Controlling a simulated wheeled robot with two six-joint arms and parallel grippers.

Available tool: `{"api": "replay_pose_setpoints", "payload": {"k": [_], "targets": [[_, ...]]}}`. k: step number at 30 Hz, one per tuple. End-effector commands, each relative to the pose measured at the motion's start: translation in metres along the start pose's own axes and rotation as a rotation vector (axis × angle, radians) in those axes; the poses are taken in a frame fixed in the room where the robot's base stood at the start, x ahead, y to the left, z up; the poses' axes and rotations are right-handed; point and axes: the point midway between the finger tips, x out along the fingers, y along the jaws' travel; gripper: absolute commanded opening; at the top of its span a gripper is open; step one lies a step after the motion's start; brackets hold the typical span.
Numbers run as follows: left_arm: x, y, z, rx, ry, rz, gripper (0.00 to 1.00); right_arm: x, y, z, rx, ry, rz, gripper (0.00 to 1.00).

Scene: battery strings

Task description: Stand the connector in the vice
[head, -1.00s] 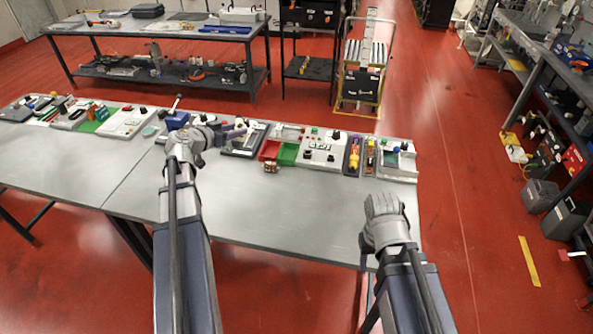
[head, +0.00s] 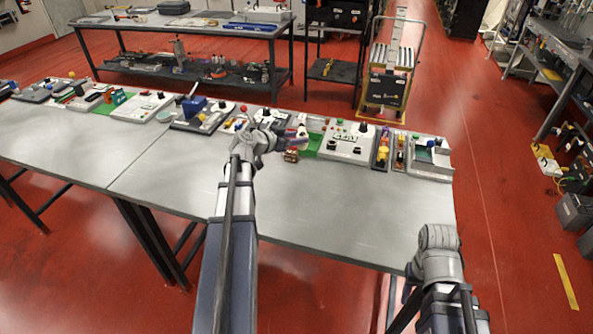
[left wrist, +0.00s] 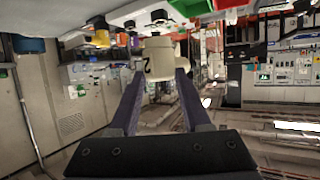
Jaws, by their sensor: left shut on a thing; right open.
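My left gripper (head: 292,137) is shut on a cream cylindrical connector (left wrist: 158,62), marked with a dark "2" in the left wrist view. It holds the connector over the back part of the bench, in front of the green bin. In the head view the connector is small and hard to make out. The blue vice (head: 194,106) stands on a dark board at the back of the bench, well to the left of my left gripper. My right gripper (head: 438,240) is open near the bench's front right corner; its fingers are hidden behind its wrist.
A row of boards and tools lines the bench's back edge. A green bin (head: 314,143) and a white control panel (head: 346,144) lie beside my left gripper. A small red and brass part (head: 291,155) lies just in front. The grey bench top (head: 170,165) is clear.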

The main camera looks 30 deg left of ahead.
Motion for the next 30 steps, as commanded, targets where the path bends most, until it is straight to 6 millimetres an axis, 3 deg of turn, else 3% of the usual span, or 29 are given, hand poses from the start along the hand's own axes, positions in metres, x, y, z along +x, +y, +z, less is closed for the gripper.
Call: {"api": "replay_pose_setpoints", "payload": {"k": [1,7,15,18,25,30], "targets": [[0.007,0.000,0.016,0.000,0.001,0.000,0.00,0.018,-0.002,-0.001,-0.001,0.000,0.000,0.50],[0.010,-0.005,0.028,-0.012,-0.006,-0.025,0.00,0.029,-0.003,-0.002,-0.001,0.000,0.000,0.50],[-0.010,-0.068,0.036,-0.146,-0.023,-0.341,0.00,0.025,-0.002,-0.002,-0.001,0.000,0.000,0.50],[-0.016,-0.082,0.035,-0.171,-0.007,-0.411,0.00,0.025,-0.002,-0.002,-0.001,0.000,0.000,0.50],[-0.018,-0.088,0.038,-0.181,0.001,-0.438,0.00,0.029,-0.003,-0.002,-0.001,0.000,0.000,0.50],[-0.010,-0.087,0.056,-0.181,0.001,-0.437,0.00,0.048,-0.004,-0.003,-0.001,0.000,0.000,0.50]]}}
